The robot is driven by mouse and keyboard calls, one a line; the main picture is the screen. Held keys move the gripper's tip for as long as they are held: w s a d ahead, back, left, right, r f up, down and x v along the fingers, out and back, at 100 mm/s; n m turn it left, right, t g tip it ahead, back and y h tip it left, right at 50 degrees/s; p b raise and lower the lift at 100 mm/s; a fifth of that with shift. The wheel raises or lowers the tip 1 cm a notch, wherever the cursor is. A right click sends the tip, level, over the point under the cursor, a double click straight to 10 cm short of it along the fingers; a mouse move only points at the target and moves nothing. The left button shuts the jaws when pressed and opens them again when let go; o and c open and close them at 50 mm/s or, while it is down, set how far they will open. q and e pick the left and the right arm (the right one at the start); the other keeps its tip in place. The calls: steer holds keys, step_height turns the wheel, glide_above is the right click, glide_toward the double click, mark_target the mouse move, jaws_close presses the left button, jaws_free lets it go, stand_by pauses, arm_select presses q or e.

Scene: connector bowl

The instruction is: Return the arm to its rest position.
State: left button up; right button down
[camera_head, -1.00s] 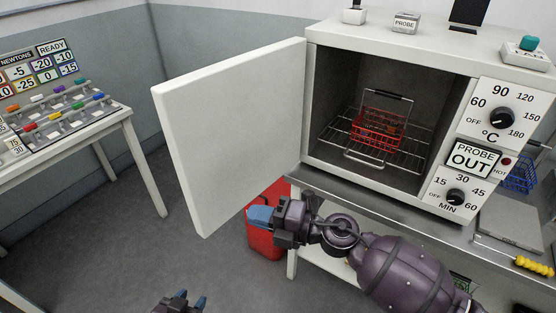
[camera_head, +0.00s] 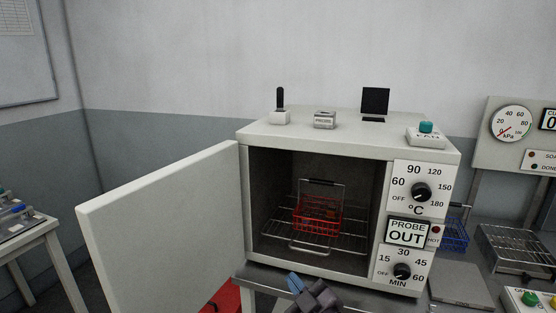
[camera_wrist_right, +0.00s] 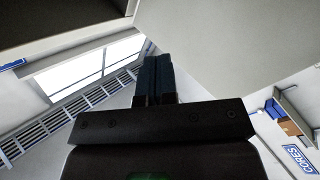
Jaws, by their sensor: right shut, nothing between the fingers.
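My right gripper (camera_head: 300,285) shows at the bottom edge of the head view, in front of the oven's lower edge. Its blue fingertips are together and hold nothing. In the right wrist view the dark fingers (camera_wrist_right: 155,80) are closed side by side, pointing up. Most of my right arm is out of the head view. My left gripper is not in the head view.
The white oven (camera_head: 340,133) stands on a bench with its door (camera_head: 160,235) swung wide open to the left. A red wire basket (camera_head: 318,214) sits on the rack inside. A blue basket (camera_head: 453,234) stands right of the oven.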

steer(key=s+d+f+m+h, duration=0.4)
steer(key=d+f+m+h, duration=0.15)
steer(key=d+f, duration=0.4)
steer(key=s+d+f+m+g+h, duration=0.2)
steer(key=s+d+f+m, duration=0.1)
steer(key=s+d+f, duration=0.4)
steer(key=s+d+f+m+g+h, duration=0.2)
steer(key=s+d+f, duration=0.5)
steer(key=s, duration=0.5)
steer(key=shift+d+f+m+g+h, duration=0.25)
steer(key=shift+m+g+h, duration=0.15)
steer(key=shift+m, duration=0.35)
steer(key=shift+s+a, duration=0.1)
steer(key=shift+a, duration=0.1)
